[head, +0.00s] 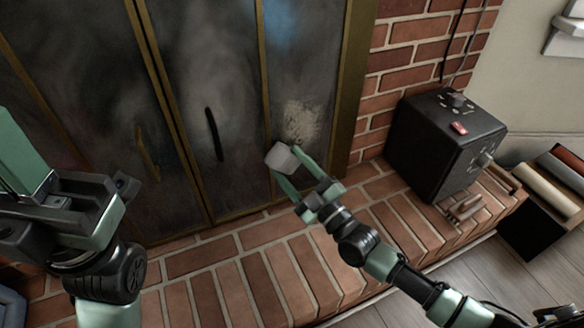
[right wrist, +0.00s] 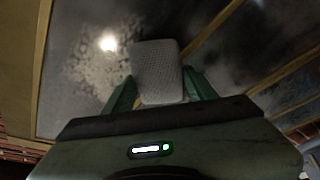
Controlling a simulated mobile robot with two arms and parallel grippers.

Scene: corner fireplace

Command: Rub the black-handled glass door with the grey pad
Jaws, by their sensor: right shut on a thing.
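The black-handled glass door (head: 208,75) is a smoky pane in a brass frame, with its black handle (head: 213,133) upright near the middle of the head view. A pale speckled smudge (head: 301,122) marks the glass panel to its right; it also shows in the right wrist view (right wrist: 85,75). My right gripper (head: 291,172) is shut on the grey pad (head: 282,157), which also shows between its fingers in the right wrist view (right wrist: 158,72). The pad is low in front of the glass, below and left of the smudge. Whether it touches is unclear. My left gripper (head: 65,205) is at the left; its fingertips are unclear.
Another glass door with a brass-coloured handle (head: 147,153) is at the left. A brick hearth (head: 235,268) runs below the doors. A black box with knobs and a red switch (head: 446,138) stands on it at the right. A dark case with rolls (head: 550,195) is farther right.

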